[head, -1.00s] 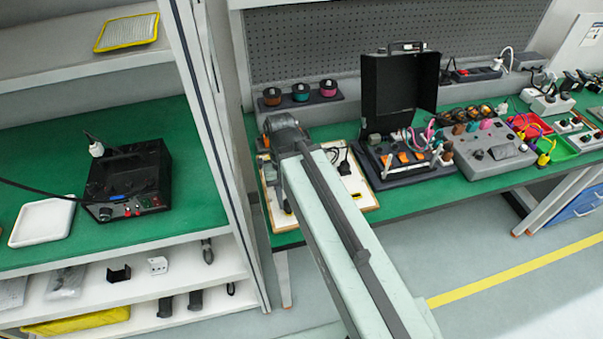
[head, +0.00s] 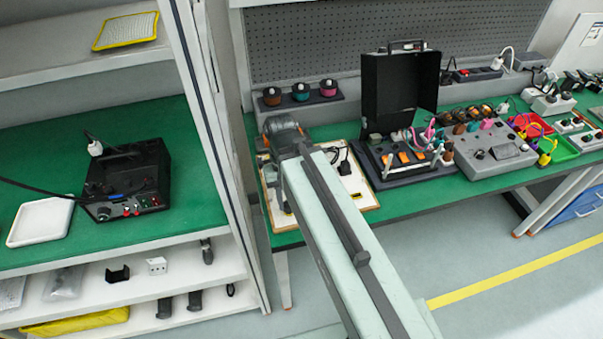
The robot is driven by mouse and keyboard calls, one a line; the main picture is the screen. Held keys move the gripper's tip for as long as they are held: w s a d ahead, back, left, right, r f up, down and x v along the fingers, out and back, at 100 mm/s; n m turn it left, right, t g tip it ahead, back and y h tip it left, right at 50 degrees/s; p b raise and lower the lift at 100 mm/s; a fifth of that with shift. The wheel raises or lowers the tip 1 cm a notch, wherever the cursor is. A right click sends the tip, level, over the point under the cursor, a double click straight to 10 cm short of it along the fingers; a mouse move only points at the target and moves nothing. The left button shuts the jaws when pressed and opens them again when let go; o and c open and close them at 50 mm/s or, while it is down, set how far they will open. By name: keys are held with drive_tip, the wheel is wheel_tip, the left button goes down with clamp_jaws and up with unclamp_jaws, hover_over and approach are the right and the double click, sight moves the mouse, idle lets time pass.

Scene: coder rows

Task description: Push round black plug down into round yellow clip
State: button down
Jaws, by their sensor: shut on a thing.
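My gripper (head: 284,134) reaches down over the cream board (head: 366,201) on the green bench, at its left part. I see only the grey wrist end; my arm hides the jaws. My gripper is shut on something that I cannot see. A black plug (head: 344,168) with a black cord is on the board, right of my wrist; I cannot tell if it is the round one. Small yellow bits show on the board near my arm. I cannot make out the round yellow clip.
An open black case (head: 399,96) stands just right of the board. A grey box (head: 488,150) and coloured bins lie further right. A ledge with three spools (head: 301,92) is behind my wrist. A shelf post (head: 215,150) rises close on the left.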

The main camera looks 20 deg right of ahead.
drive_tip(key=shift+f+b, duration=0.3)
idle(0.4)
drive_tip(key=c, duration=1)
unclamp_jaws()
drive_tip(key=shift+c, duration=0.2)
wheel_tip(320, 180, up, 8)
drive_tip(key=w+p, duration=0.2)
drive_tip(key=p, duration=0.6)
drive_tip(key=w+d+t, duration=0.2)
drive_tip(key=d, duration=0.4)
drive_tip(key=shift+w+f, duration=0.3)
drive_tip(key=shift+f, duration=0.1)
drive_tip(key=shift+d, duration=0.1)
